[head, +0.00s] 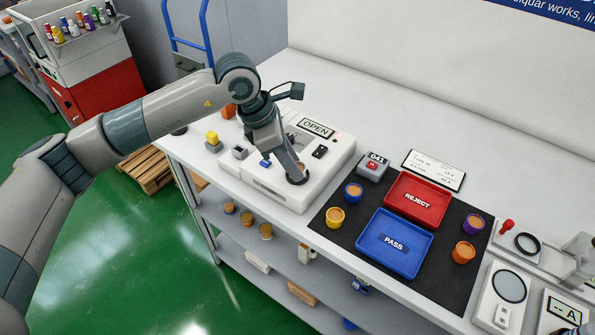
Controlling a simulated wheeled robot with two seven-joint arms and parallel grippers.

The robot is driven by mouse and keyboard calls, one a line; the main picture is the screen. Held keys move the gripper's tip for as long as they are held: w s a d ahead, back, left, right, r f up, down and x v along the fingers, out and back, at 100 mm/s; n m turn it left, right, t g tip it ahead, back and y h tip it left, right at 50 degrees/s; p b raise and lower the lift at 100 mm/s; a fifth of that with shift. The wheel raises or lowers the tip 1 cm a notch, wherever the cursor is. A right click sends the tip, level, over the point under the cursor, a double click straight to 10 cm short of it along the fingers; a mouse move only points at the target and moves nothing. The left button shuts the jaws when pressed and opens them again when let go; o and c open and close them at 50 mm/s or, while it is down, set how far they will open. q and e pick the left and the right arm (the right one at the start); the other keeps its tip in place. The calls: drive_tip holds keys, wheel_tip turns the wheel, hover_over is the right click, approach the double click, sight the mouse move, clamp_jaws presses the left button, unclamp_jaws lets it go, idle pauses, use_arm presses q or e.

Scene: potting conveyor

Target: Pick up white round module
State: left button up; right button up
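My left gripper (295,171) points down over the dark round socket (297,180) at the front of the white machine (262,185). A small tan patch shows between or just behind the fingertips. I cannot tell whether it is the white round module, nor whether the fingers are open or shut on it. No white round module shows clearly elsewhere. Round modules with amber tops stand on the black mat: a blue one (353,193), a yellow one (335,217), a purple one (472,225) and an orange one (463,252). My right gripper is not in view.
On the mat (348,238) lie a red REJECT tray (442,213) and a blue PASS tray (421,261). A grey counter box (372,167) stands behind them. The machine's display (315,128) reads OPEN. A round-plate device (502,300) stands at right. The back of the bench is clear.

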use_arm(q)
drive_tip(key=shift+c, duration=0.9)
drive_tip(key=shift+r, duration=0.1)
